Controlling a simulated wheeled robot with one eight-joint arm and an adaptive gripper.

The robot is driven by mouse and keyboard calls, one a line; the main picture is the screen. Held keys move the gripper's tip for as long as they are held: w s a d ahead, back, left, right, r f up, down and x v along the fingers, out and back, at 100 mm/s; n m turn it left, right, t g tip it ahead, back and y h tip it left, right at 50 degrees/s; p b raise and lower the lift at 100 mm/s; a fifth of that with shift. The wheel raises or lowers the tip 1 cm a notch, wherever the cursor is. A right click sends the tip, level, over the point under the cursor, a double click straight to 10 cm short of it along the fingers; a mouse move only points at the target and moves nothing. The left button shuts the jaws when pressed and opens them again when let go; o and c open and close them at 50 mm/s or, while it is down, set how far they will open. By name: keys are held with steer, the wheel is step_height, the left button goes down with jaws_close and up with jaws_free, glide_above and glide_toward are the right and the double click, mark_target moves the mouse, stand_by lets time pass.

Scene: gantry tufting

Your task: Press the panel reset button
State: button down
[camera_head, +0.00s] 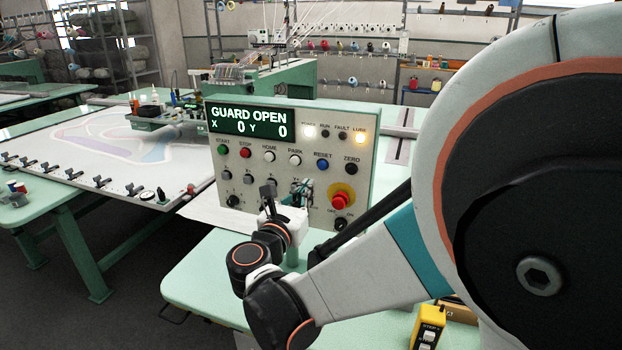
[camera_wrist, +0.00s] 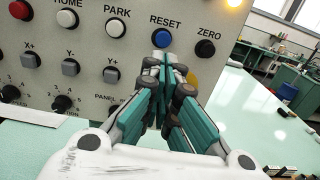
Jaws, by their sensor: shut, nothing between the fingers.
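The control panel (camera_head: 292,130) stands upright on a light green table, and its display reads GUARD OPEN, X 0, Y 0. The blue RESET button (camera_head: 322,164) is in its upper button row, between PARK and ZERO. In the wrist view the RESET button (camera_wrist: 161,38) is just beyond my gripper (camera_wrist: 168,62), whose closed fingertips point at the panel just below it. A gap or contact between fingertips and panel cannot be told. In the head view my arm reaches in from the right, and my gripper (camera_head: 268,192) is in front of the panel's lower middle.
The black ZERO button (camera_wrist: 205,48) and white PARK button (camera_wrist: 117,29) flank RESET. A red emergency stop (camera_head: 340,201) on a yellow base sits lower right. A yellow pendant (camera_head: 428,327) lies near the table's front right. A tufting frame (camera_head: 110,150) is at left.

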steer(key=v, duration=0.4)
steer(key=shift+s+a+p, duration=0.2)
steer(key=shift+s+p, duration=0.1)
steer(key=shift+s, duration=0.05)
